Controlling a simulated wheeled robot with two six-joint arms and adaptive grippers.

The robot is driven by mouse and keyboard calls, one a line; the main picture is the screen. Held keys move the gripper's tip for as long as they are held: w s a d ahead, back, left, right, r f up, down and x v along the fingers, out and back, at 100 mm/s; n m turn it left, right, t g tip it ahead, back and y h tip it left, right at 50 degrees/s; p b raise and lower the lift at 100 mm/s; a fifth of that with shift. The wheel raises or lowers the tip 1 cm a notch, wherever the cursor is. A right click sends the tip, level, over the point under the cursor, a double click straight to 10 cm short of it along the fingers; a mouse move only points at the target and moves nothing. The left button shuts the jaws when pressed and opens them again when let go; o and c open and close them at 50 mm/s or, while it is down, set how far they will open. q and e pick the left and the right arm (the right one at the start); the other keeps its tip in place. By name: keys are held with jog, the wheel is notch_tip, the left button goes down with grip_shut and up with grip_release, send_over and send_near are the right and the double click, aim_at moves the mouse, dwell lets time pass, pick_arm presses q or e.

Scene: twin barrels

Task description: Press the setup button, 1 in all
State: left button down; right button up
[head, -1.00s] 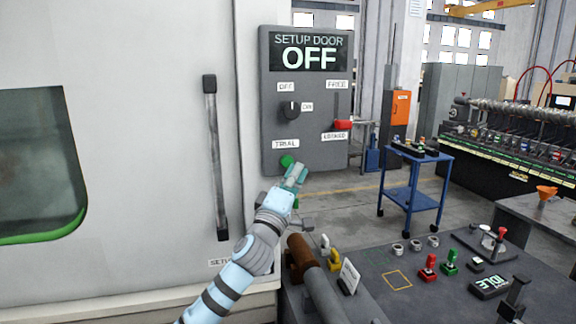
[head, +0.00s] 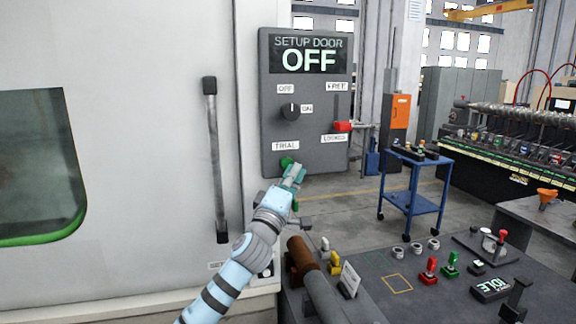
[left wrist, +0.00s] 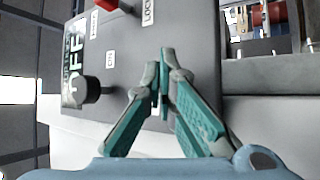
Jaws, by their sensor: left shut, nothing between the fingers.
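The dark grey control panel (head: 310,158) shows "SETUP DOOR OFF" on its display (head: 308,55). A green button (head: 286,161) sits under the "TRIAL" label near its lower edge. My left gripper (head: 291,170) is shut and empty, its tip right at the green button in the head view. I cannot tell whether they touch. In the left wrist view the shut teal fingers (left wrist: 161,75) stand in front of the panel (left wrist: 140,60), and the button is not seen. My right gripper is not in view.
The panel carries a black rotary knob (head: 290,112) and a red-handled lever (head: 342,127) at "LOCKED". A grey door handle (head: 216,160) stands at the left. A dark bench (head: 380,262) with several small items lies at lower right. A blue cart (head: 413,190) stands behind.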

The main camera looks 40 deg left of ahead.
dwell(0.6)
pick_arm(q)
jog(key=shift+w+a+b, duration=0.25)
jog(key=shift+a+b, duration=0.1)
jog(key=shift+a, duration=0.05)
jog(key=shift+w+a, duration=0.35)
jog(key=shift+a, duration=0.1)
dwell(0.8)
jog(key=shift+d, duration=0.1)
jog(key=shift+s+d+b, duration=0.6)
jog(key=shift+d+b, duration=0.05)
